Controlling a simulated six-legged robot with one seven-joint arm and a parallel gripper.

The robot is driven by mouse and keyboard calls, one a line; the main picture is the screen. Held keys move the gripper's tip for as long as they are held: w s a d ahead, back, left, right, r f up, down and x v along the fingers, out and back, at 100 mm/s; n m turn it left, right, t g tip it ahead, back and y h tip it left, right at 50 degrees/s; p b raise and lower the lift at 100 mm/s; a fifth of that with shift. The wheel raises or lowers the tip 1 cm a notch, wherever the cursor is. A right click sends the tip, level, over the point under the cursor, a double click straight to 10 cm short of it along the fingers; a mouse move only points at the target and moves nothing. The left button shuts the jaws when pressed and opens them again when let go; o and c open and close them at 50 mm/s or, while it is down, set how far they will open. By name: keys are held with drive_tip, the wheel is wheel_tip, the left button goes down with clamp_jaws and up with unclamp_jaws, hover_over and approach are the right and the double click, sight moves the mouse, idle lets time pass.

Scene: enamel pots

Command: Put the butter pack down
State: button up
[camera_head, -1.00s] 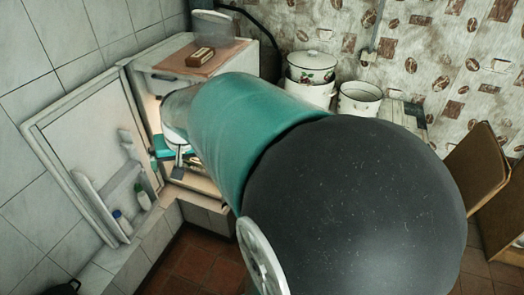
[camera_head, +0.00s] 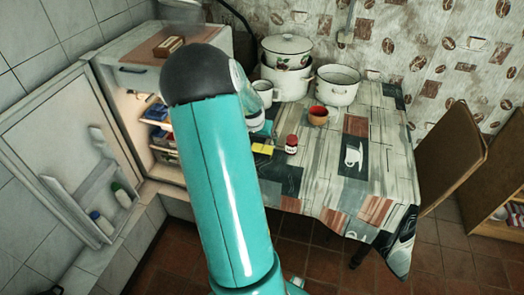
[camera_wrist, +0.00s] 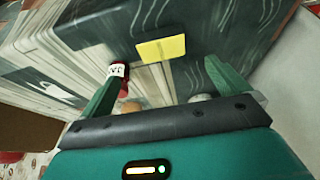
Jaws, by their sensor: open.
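The yellow butter pack (camera_head: 262,149) lies flat on the patterned tablecloth near the table's front left edge. It also shows in the wrist view (camera_wrist: 160,48), beyond and between my fingertips, with a gap on both sides. My gripper (camera_wrist: 150,58) is open, its two green fingers spread, and holds nothing. In the head view my arm and the things around it hide most of the gripper.
A red jar with a white label (camera_head: 291,146) stands just right of the butter; it appears beside my left finger in the wrist view (camera_wrist: 120,74). A red cup (camera_head: 318,117), white pots (camera_head: 337,90) and an open fridge (camera_head: 165,140) are near. The table's right part is clear.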

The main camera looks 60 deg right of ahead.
sight(261, 149)
drive_tip(key=x, duration=1)
drive_tip(key=shift+f, duration=0.25)
drive_tip(key=c, duration=1.2)
drive_tip(key=shift+w+r, duration=0.1)
drive_tip(key=shift+r, duration=0.6)
drive_tip(key=s+a+r, duration=0.6)
drive_tip(key=a+r, duration=0.5)
drive_tip(key=a, duration=0.1)
drive_tip(key=shift+a+r, duration=0.3)
drive_tip(key=shift+a, duration=0.05)
